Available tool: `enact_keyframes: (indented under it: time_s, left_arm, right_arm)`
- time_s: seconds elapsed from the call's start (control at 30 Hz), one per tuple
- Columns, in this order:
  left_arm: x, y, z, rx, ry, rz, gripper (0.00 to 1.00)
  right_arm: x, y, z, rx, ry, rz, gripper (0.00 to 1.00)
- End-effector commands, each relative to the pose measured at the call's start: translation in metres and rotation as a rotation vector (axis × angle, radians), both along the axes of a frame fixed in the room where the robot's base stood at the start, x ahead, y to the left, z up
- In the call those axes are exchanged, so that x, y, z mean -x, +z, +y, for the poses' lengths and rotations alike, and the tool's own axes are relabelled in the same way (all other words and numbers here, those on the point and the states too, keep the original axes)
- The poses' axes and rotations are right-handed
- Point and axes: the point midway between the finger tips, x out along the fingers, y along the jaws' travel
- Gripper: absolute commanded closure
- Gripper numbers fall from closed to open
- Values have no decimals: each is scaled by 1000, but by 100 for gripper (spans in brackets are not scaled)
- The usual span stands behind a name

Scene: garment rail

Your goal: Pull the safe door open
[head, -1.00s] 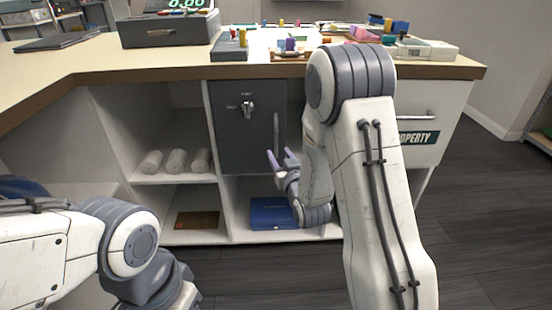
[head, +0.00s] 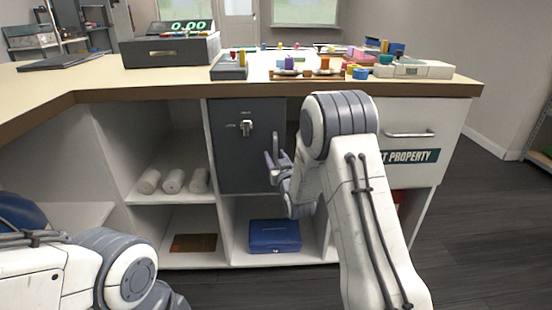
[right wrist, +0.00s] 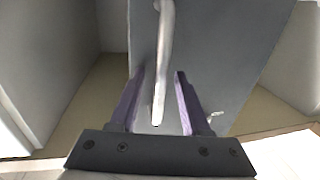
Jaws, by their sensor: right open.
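The dark grey safe door (head: 228,165) fills the upper middle bay of the counter and looks shut. It has a small dial knob (head: 246,128) and an upright bar handle (head: 276,132) near its right edge. My right gripper (head: 272,160) is open at the lower part of the handle. In the right wrist view the pale handle (right wrist: 163,60) reaches down between the open fingers (right wrist: 158,95), with a gap on both sides. My left arm shows at lower left, but its gripper is out of view.
The counter top (head: 100,84) above holds a till (head: 170,50) and small coloured items. White rolls (head: 173,181) lie on the shelf left of the safe. A blue box (head: 274,236) stands below it. A white drawer (head: 415,130) is to the right. The floor in front is clear.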

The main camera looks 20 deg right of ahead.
Motion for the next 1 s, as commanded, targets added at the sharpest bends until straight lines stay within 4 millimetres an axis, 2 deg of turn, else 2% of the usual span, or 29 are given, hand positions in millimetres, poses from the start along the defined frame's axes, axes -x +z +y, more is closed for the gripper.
enact_keyframes:
  time_s: [0.17, 0.23, 0.3, 1.0]
  left_arm:
    - [0, 0, 0, 0, 0, 0, 50]
    - [0, 0, 0, 0, 0, 0, 50]
    - [0, 0, 0, 0, 0, 0, 50]
    - [0, 0, 0, 0, 0, 0, 50]
  right_arm:
    - [0, 0, 0, 0, 0, 0, 53]
    - [0, 0, 0, 0, 0, 0, 72]
    - [0, 0, 0, 0, 0, 0, 99]
    - [0, 0, 0, 0, -1, 0, 100]
